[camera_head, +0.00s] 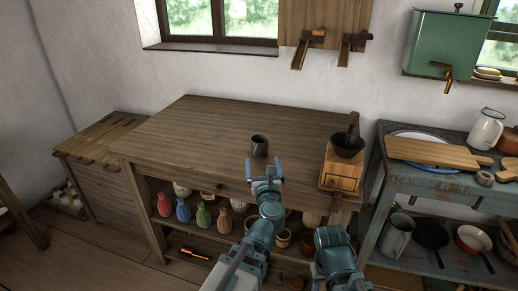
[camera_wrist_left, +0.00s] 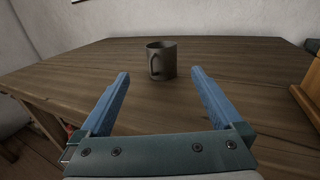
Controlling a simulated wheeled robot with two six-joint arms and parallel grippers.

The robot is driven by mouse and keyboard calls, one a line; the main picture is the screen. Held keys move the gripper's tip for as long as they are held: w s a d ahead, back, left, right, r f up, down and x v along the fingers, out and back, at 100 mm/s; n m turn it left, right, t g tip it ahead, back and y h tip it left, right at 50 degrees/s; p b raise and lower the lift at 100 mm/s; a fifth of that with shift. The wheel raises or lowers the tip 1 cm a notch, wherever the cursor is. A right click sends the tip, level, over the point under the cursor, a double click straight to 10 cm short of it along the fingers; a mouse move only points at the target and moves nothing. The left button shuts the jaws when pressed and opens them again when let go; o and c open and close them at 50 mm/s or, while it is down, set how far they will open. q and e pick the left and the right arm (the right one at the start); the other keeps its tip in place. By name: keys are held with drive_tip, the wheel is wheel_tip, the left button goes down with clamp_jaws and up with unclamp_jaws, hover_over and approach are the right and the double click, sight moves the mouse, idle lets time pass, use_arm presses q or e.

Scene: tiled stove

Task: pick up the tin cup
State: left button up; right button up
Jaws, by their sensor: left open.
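A dark grey tin cup (camera_head: 259,146) stands upright on the wooden table (camera_head: 190,125), towards the middle of its top. In the left wrist view the cup (camera_wrist_left: 162,60) is straight ahead, with its handle facing the camera and slightly left. My left gripper (camera_head: 265,164) is open and empty at the table's front edge, just short of the cup and apart from it. In the left wrist view its two blue fingers (camera_wrist_left: 160,78) point at the cup, which appears beyond and between their tips. My right arm shows low in the head view, but its fingers cannot be made out.
A wooden coffee grinder (camera_head: 342,172) with a dark bowl stands at the table's right end. Coloured bottles (camera_head: 183,211) and pots fill the shelf below. A blue side table (camera_head: 435,182) with a jug and boards is at right. The tabletop left of the cup is clear.

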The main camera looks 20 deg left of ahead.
sight(260, 145)
use_arm(q)
drive_tip(key=x, duration=0.7)
drive_tip(key=shift+w, duration=0.25)
drive_tip(key=shift+r+x, duration=0.15)
drive_tip(key=shift+x, duration=1.15)
drive_tip(key=shift+r+x, duration=0.1)
drive_tip(key=shift+x, duration=1.2)
drive_tip(key=c, duration=1.3)
drive_tip(key=shift+p, duration=0.3)
drive_tip(key=shift+r+p, duration=0.4)
drive_tip(key=shift+r, duration=0.1)
wheel_tip(260, 145, up, 3)
drive_tip(key=p, duration=0.2)
drive_tip(key=shift+f+p, duration=0.2)
drive_tip(key=shift+p, duration=0.15)
drive_tip(key=s+d, duration=0.3)
drive_tip(key=s, duration=0.1)
drive_tip(key=s+d+r+p, duration=0.1)
drive_tip(key=s+d, duration=0.2)
drive_tip(key=s, duration=0.2)
drive_tip(key=s+d, duration=0.3)
drive_tip(key=s, duration=0.1)
drive_tip(key=shift+s+d+r, duration=0.1)
drive_tip(key=shift+s+r, duration=0.05)
drive_tip(key=shift+r, duration=0.05)
